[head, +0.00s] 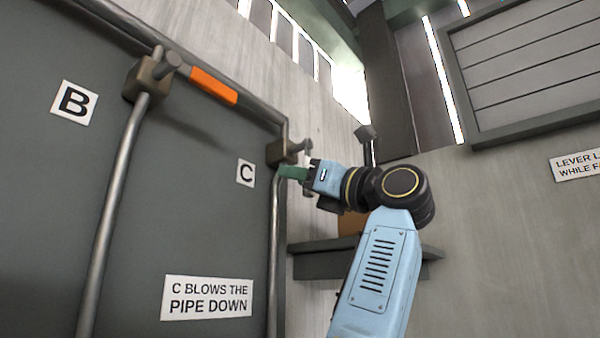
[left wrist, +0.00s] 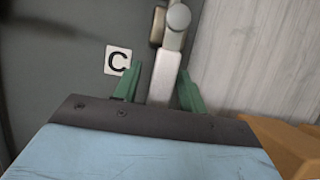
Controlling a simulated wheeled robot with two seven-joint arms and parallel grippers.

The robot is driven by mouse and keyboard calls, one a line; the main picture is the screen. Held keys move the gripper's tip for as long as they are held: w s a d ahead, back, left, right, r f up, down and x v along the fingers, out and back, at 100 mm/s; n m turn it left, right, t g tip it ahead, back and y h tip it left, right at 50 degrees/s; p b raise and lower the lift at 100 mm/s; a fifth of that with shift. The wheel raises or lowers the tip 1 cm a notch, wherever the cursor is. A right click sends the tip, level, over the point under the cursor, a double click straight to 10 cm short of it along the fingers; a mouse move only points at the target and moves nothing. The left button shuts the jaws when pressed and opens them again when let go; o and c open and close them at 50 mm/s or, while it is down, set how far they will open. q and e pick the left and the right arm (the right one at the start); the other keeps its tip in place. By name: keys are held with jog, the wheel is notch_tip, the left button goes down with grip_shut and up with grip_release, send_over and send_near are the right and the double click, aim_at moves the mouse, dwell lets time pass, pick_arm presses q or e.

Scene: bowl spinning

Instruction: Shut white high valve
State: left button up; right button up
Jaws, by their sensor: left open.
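The valve marked C has a brown block body (head: 278,152) on the pipe at the right edge of the dark panel. Its pale white lever (left wrist: 163,78) shows clearly in the left wrist view, hanging from a round grey hub (left wrist: 178,17). My left gripper (head: 292,172) is at this valve, and its green fingers are open. In the left wrist view the fingers stand on either side of the lever, with small gaps visible. In the head view my gripper hides most of the lever. My right gripper is not in view.
Valve B (head: 143,80), with an orange lever (head: 213,86) slanting right, is at the upper left. A sign (head: 207,298) reads "C blows the pipe down". A dark ledge (head: 318,264) lies below my left gripper. A brown-orange object (left wrist: 285,145) is at the wrist view's lower right.

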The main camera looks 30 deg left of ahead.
pick_arm(q)
jog(key=shift+a+r, duration=0.1)
jog(key=shift+a, duration=0.1)
grip_shut()
jog(key=shift+a, duration=0.1)
